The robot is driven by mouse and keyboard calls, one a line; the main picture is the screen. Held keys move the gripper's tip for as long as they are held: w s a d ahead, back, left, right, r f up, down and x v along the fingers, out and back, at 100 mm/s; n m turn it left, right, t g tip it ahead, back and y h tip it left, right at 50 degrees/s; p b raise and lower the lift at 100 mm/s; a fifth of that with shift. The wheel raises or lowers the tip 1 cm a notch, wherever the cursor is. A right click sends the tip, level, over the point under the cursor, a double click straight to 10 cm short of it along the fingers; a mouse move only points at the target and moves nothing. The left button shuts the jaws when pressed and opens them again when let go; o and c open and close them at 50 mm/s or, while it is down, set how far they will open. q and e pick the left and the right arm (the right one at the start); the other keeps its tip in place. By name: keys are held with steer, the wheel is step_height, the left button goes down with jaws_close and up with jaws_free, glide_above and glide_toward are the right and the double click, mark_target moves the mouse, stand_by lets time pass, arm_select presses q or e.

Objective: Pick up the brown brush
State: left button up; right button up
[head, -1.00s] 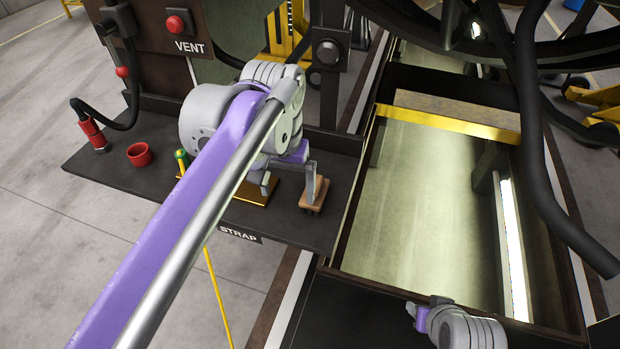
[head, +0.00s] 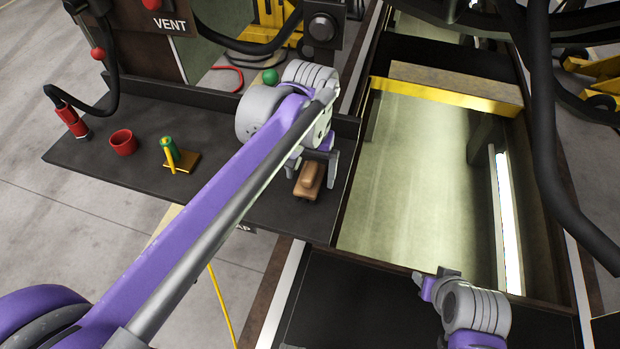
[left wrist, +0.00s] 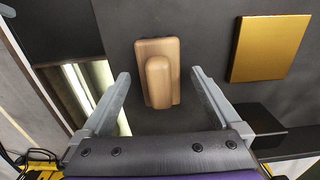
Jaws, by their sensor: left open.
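The brown brush (head: 309,180) lies on the dark shelf (head: 262,205) near its right end. It also shows in the left wrist view (left wrist: 158,75), with its rounded handle facing the camera. My left gripper (head: 312,172) is open just above and behind the brush in the head view. In the left wrist view its two fingers (left wrist: 160,82) stand apart on either side of the brush's lower part, and nothing is between them in a grip. My right gripper (head: 422,287) shows at the bottom right, over the pit's front edge; its jaws are too small to judge.
A yellow plate (left wrist: 270,48) lies beside the brush, with a green-and-yellow handle (head: 170,152) by it. A red cup (head: 123,142) and a red hose fitting (head: 72,122) are further left. The lit pit (head: 410,190) lies right of the shelf.

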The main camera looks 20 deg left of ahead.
mark_target(310, 170)
arm_select(q)
steer(key=shift+f, duration=0.2)
jaws_close()
stand_by(0.4)
steer(key=shift+r, duration=0.1)
step_height(310, 170, up, 10)
steer(key=shift+f, duration=0.1)
steer(key=c, duration=0.6)
jaws_free()
steer(key=c, duration=0.7)
